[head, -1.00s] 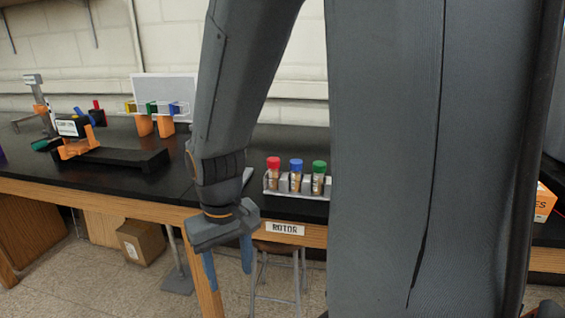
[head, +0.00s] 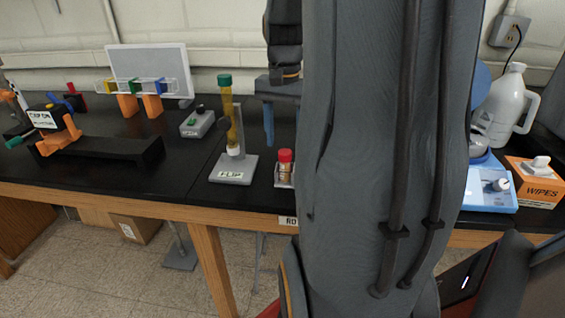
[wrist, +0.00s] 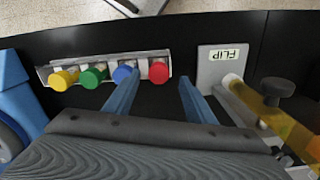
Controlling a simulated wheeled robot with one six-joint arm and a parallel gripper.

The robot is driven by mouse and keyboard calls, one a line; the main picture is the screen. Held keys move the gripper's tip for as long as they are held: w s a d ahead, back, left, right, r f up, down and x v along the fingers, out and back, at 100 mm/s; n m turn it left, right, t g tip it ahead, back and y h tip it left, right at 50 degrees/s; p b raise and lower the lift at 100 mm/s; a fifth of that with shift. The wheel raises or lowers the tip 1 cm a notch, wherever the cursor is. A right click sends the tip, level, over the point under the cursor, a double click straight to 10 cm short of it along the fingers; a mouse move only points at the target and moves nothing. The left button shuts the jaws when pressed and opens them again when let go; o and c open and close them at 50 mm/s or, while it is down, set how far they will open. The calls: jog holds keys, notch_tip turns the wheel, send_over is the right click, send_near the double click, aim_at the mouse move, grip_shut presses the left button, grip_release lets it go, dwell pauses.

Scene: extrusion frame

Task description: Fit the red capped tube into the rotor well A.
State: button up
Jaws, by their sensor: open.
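The red capped tube (head: 285,163) stands upright in a light rack (head: 283,186), just left of my arm in the head view. In the wrist view its red cap (wrist: 159,71) is at the right end of a row beside blue, green and yellow caps. My gripper (head: 282,132) is open and empty above the bench, appearing just above the red cap. In the wrist view the fingers (wrist: 157,82) point toward the row, and the red cap appears between them, with the blue cap by the left finger. I cannot pick out rotor well A; a bench-edge label reads only "RO".
A FLIP stand (head: 234,168) with a tall green-capped tube (head: 225,95) is just left of the rack. A small grey box (head: 197,123) sits behind it. A blue device (head: 490,190), wipes box (head: 535,182) and white jug (head: 503,105) are at right.

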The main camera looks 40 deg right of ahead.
aim_at(284, 152)
jog(key=f, duration=0.1)
jog(key=f+p, duration=0.1)
jog(key=f, duration=0.3)
jog(key=shift+s+a, duration=0.2)
jog(key=shift+s, duration=0.05)
jog(key=shift+c, duration=0.3)
jog(key=c, duration=1.1)
